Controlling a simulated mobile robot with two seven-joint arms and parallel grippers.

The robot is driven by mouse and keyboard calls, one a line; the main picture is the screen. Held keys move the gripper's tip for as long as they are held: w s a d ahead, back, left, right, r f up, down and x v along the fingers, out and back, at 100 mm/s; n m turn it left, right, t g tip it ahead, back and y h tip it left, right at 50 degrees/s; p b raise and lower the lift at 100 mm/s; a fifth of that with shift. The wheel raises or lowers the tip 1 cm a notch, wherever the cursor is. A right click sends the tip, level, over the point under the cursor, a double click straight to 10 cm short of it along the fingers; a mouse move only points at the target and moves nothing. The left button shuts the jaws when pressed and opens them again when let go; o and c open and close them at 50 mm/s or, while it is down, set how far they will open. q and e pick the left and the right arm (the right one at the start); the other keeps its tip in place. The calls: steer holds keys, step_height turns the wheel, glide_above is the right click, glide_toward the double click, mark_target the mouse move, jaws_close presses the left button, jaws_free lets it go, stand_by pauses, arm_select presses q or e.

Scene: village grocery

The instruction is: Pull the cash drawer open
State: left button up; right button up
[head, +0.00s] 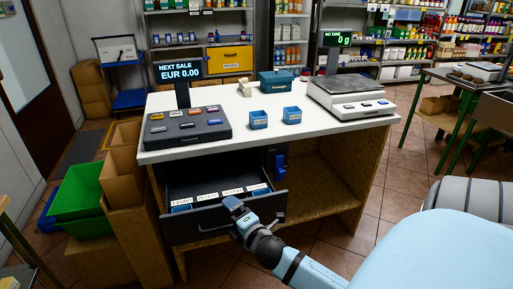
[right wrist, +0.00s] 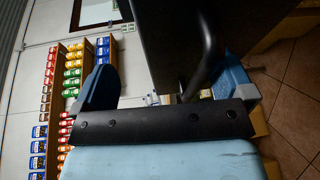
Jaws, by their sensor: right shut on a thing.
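The cash drawer (head: 222,219) sticks out from under the white counter (head: 225,144), clearly open. Its inside shows, with a row of white-labelled compartments along the front. My right gripper (head: 236,208) is at the drawer's front edge, right of its middle, shut on the drawer handle. In the right wrist view the dark drawer front (right wrist: 175,40) and the dark handle (right wrist: 207,72) show beside my right gripper's blue fingers. The grip itself is partly hidden by the gripper. My left gripper is not in view.
A register (head: 185,130) reading EUR 0.00, two blue cups (head: 259,120), a teal box (head: 276,82) and a scale (head: 350,95) stand on the counter. Green crates (head: 80,200) and cardboard boxes (head: 122,180) stand left of it.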

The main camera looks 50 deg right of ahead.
steer(key=shift+v, duration=1.45)
steer(key=c, duration=0.4)
steer(key=shift+s+d+f, duration=0.1)
steer(key=shift+s+f, duration=0.1)
steer(key=shift+s, duration=0.2)
steer(key=shift+c, duration=1.4)
steer(key=shift+s+r, duration=0.15)
steer(key=shift+s, duration=0.3)
steer(key=shift+c, duration=0.4)
steer(key=s, duration=0.1)
steer(key=s+f+b, duration=0.1)
steer(key=s, duration=0.1)
steer(key=s+a, duration=0.1)
steer(key=s, duration=0.1)
steer(key=shift+s+a+f+b, duration=0.1)
steer(key=shift+s+f+b, duration=0.15)
steer(key=shift+b, duration=0.1)
